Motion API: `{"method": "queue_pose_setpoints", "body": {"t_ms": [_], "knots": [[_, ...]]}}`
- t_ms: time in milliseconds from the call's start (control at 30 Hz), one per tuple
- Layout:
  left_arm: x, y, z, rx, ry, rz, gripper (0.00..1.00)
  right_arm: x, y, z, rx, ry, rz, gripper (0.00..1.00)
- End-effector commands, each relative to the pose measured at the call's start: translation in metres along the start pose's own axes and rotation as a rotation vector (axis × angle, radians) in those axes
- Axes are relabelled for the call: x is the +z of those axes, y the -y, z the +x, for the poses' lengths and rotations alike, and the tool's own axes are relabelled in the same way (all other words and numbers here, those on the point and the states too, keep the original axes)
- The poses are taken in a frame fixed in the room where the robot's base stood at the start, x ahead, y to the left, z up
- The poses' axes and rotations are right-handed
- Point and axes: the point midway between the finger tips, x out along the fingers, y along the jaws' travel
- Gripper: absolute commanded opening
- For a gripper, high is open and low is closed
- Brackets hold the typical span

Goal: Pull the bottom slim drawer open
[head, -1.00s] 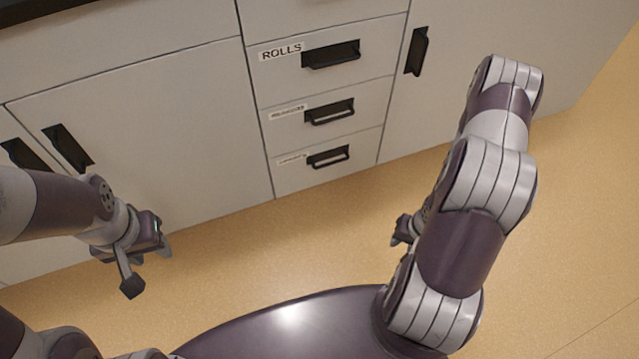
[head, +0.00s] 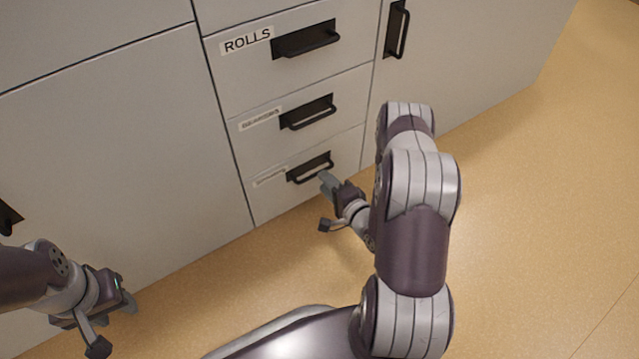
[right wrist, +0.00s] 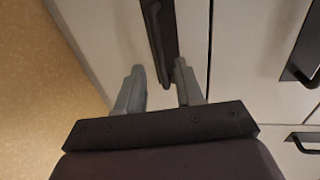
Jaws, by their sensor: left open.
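The bottom slim drawer (head: 275,203) is shut, flush with the cabinet front. Its black bar handle (head: 310,170) also shows in the right wrist view (right wrist: 156,40). My right gripper (head: 325,202) is open and empty, just below and right of that handle in the head view. In the right wrist view its two grey fingers (right wrist: 159,76) stand apart, with the lower end of the handle bar lined up between them. I cannot tell whether they touch it. My left gripper (head: 114,325) is open and empty at the lower left, away from the drawers.
Above are a second slim drawer (head: 260,130) and the ROLLS drawer (head: 240,70), both shut. Cabinet doors stand on either side; the right one has a vertical handle (head: 397,30). The tan floor (head: 530,220) is clear at the right.

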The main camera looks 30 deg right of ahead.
Motion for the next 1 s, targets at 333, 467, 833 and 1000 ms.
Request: {"method": "queue_pose_setpoints", "body": {"t_ms": [333, 467, 833, 1000], "knots": [[0.003, 0.000, 0.022, 0.000, 0.000, 0.000, 0.43, 0.000, 0.000, 0.038, 0.001, -0.001, -0.001, 0.37], [0.002, 0.000, 0.021, 0.000, 0.000, 0.000, 0.43, 0.000, 0.001, 0.038, 0.001, -0.002, 0.000, 0.37], [0.002, 0.000, 0.021, 0.000, 0.000, 0.000, 0.43, 0.000, 0.000, 0.038, 0.001, -0.001, -0.001, 0.00], [0.002, 0.000, 0.021, 0.000, 0.000, 0.000, 0.43, 0.000, 0.000, 0.038, 0.002, -0.001, -0.001, 0.00]]}}
